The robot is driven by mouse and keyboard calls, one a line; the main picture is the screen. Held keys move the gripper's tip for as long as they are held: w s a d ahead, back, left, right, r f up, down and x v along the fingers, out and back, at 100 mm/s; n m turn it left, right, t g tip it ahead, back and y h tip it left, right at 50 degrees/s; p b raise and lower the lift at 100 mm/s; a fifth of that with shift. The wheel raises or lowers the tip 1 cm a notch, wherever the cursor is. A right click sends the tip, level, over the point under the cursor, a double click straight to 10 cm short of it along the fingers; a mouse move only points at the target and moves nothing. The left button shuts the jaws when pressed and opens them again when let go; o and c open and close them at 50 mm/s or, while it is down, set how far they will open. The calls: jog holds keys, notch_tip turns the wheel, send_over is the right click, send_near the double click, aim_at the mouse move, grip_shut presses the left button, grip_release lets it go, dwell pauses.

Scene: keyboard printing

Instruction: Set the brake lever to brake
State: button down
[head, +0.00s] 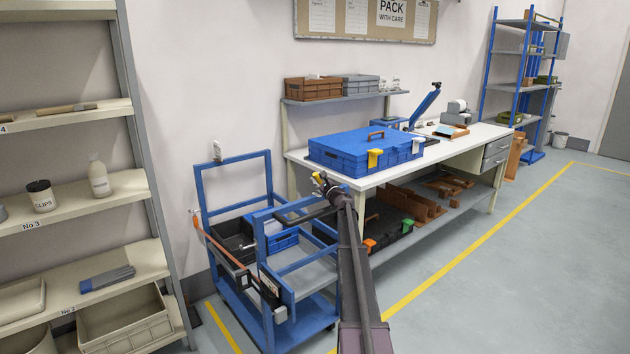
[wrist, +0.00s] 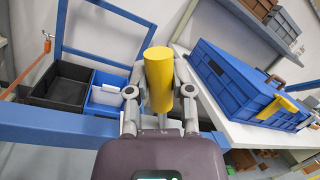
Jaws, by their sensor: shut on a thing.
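A thick yellow cylindrical grip (wrist: 158,80), which looks like the handle of the brake lever, stands between the fingers of my gripper (wrist: 158,100) in the wrist view. Both fingers are closed around it from the sides. In the head view my gripper (head: 322,184) is above the right side of the blue cart (head: 232,166), left of the workbench, and a small bit of yellow shows at its tip. The lower part of the lever and any brake marking are hidden by my gripper and arm.
The cart carries a black bin (wrist: 64,85) and a blue bin (wrist: 106,96); an orange strap (head: 222,248) crosses its side. The workbench (head: 372,180) with a blue case (head: 345,154) is close on the right. Shelves (head: 75,195) stand left. The floor at right is clear.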

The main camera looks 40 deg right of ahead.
jog(key=shift+w+a, duration=0.2)
jog(key=shift+a, duration=0.15)
jog(key=shift+c, duration=2.4)
grip_release()
jog(key=shift+s+d, duration=0.2)
jog(key=shift+d, duration=0.1)
jog(key=shift+f, duration=0.1)
